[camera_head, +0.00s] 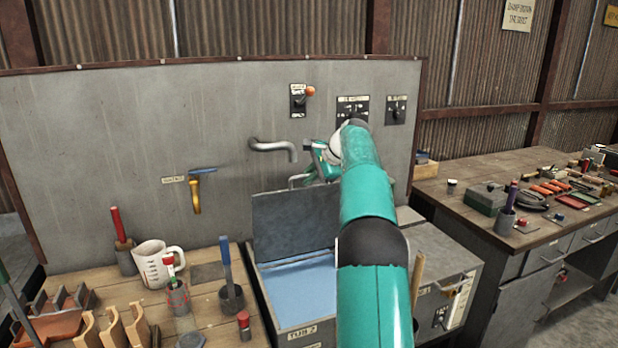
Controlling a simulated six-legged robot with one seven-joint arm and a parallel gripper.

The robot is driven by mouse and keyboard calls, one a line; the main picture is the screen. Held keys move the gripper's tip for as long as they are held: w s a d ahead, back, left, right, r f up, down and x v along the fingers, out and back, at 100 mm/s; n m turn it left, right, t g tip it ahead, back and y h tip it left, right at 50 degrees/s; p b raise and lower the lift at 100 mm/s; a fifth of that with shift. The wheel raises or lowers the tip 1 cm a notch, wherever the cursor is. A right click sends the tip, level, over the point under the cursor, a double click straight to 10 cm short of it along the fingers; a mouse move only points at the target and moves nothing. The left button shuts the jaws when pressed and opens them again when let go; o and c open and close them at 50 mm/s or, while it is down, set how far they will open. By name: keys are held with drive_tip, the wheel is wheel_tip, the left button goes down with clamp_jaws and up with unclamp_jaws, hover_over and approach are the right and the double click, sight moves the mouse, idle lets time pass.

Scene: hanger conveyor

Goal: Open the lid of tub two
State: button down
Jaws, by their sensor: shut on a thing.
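Tub two (293,336), a grey metal tub with a "TUB 2" label on its front, stands at the bottom middle. Its grey lid (296,220) is raised and stands nearly upright at the tub's back, with blue liquid or lining showing inside. A thin pale handle (297,181) shows at the lid's top edge. My gripper (314,168) is at that top edge, shut on the lid handle. My arm hides the right part of the lid and tub, and the fingertips are small and partly hidden.
A curved pipe spout (272,148) juts from the panel (120,140) close behind the lid. A second grey tub (440,265) stands right. A cluttered bench (440,190) is farther right.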

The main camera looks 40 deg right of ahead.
idle(0.4)
drive_tip(key=c, duration=1.5)
unclamp_jaws()
drive_tip(key=v, duration=1.3)
drive_tip(key=shift+s+r, duration=0.25)
drive_tip(key=shift+r, duration=0.05)
